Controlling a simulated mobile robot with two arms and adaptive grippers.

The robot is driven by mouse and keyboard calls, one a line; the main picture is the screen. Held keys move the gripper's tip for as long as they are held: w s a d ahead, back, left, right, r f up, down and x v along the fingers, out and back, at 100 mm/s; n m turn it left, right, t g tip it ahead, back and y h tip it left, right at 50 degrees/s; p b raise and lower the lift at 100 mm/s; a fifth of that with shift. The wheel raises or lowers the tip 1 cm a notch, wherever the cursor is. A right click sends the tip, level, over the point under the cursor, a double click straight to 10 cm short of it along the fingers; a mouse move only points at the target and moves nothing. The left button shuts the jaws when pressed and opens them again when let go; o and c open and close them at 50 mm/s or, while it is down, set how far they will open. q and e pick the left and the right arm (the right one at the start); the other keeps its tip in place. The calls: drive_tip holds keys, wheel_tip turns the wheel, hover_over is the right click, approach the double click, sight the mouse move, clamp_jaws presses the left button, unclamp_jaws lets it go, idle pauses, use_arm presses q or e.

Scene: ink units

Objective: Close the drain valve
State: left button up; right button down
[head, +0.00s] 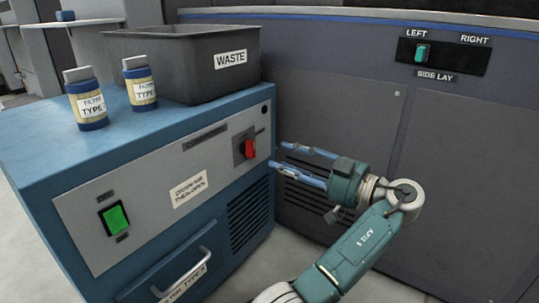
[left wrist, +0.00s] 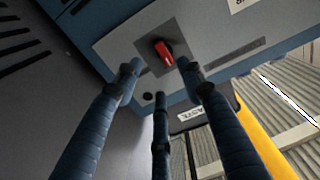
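A red handle (head: 250,149) on a dark square plate stands on the grey front panel of the blue unit, at its right end; I take it for the drain valve. It also shows in the left wrist view (left wrist: 164,51), just beyond the fingertips. Its label is too small to read. My left gripper (head: 277,155) is open, just right of the handle, with its blue fingers pointing at it. In the left wrist view the fingers (left wrist: 161,76) are spread and empty, apart from the handle. My right gripper is not in view.
The blue unit (head: 60,160) carries a dark WASTE bin (head: 190,75) and two filter bottles (head: 87,100) (head: 141,85). Its front has a green switch (head: 115,217) and a drawer handle (head: 182,274). A large grey machine (head: 330,105) stands close behind the gripper.

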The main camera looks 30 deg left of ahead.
use_arm(q)
drive_tip(key=shift+s+d, duration=0.15)
drive_tip(key=shift+d, duration=1.35)
